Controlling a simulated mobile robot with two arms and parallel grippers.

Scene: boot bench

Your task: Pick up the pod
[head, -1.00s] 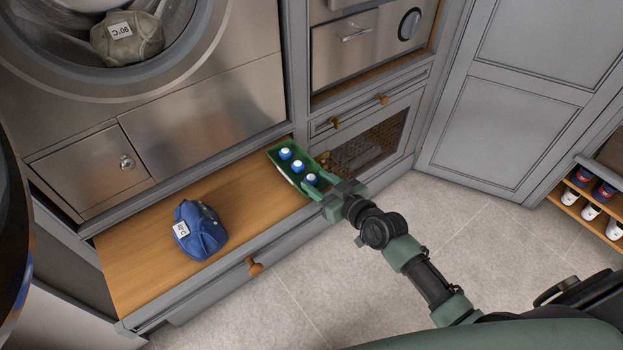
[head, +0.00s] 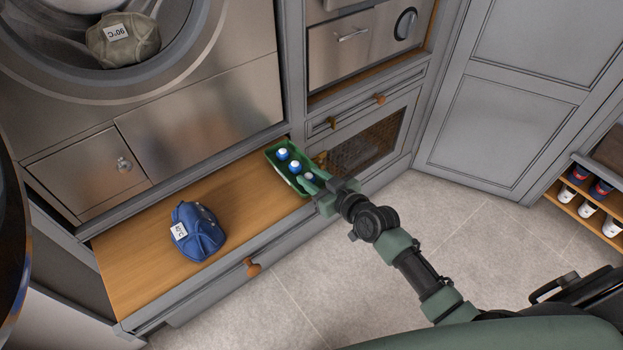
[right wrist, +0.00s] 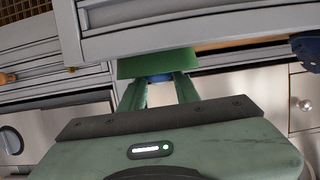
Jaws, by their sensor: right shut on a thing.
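The pods are small white-and-blue pieces in a row in a green tray (head: 272,154), at the right end of the pulled-out wooden drawer. Two pods, the far one (head: 282,154) and the middle one (head: 295,167), stand clear of my gripper. My right gripper (head: 309,179) reaches into the tray's near end and is shut on the nearest pod (head: 308,175), which its fingers partly hide. In the right wrist view a blue bit of this pod (right wrist: 157,78) shows between the fingertips, in front of the green tray wall (right wrist: 158,63). My left gripper is out of view.
A blue cap (head: 198,232) with a tag lies on the drawer board (head: 140,255). A washer drum above holds an olive cap (head: 124,40). The drawer front (head: 225,283) has a wooden knob. Tiled floor is clear at the front.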

